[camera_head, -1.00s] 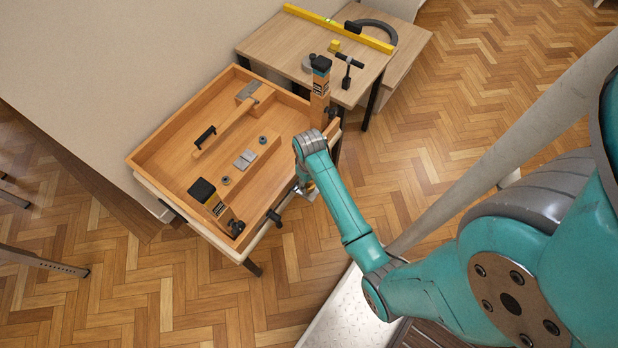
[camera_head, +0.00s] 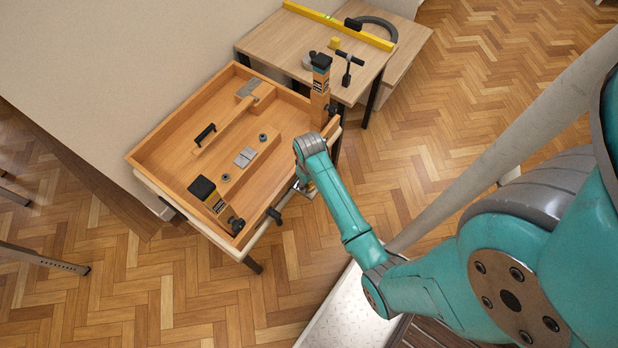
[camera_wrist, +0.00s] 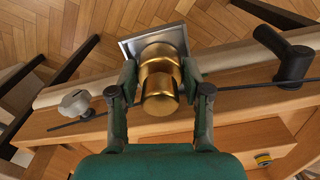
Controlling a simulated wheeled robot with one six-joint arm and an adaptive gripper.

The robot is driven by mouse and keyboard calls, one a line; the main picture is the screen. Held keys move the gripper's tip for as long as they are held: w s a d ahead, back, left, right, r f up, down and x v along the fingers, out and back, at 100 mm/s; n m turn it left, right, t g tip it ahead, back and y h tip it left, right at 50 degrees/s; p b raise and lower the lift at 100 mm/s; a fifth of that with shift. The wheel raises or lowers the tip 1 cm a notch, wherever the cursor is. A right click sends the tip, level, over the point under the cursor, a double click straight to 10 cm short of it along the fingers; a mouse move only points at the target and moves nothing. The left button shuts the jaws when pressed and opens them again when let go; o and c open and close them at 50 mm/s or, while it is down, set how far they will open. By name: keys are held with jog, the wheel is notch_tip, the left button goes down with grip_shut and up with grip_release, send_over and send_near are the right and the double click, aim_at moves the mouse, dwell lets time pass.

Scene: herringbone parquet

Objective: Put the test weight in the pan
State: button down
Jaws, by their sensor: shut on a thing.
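A square grey metal pan (camera_wrist: 129,47) with a raised edge shows just behind the weight. The weight covers the pan's middle, so I cannot tell whether it touches the pan or hangs above it. In the head view, my wrist mostly hides the gripper and weight beside the drawer's near right edge.
A wooden drawer-like tray (camera_head: 160,136) holds a long bar, grey blocks and clamps. In the wrist view, a black handle (camera_wrist: 293,64) and a grey knob (camera_wrist: 74,103) flank the gripper. A side table (camera_head: 290,36) bears a yellow level (camera_head: 340,26).

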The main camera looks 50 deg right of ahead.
jog(key=shift+f, duration=0.15)
jog(key=shift+c, duration=2.2)
grip_release()
jog(key=shift+o, duration=0.3)
jog(key=shift+o, duration=1.3)
notch_tip(320, 180, up, 12)
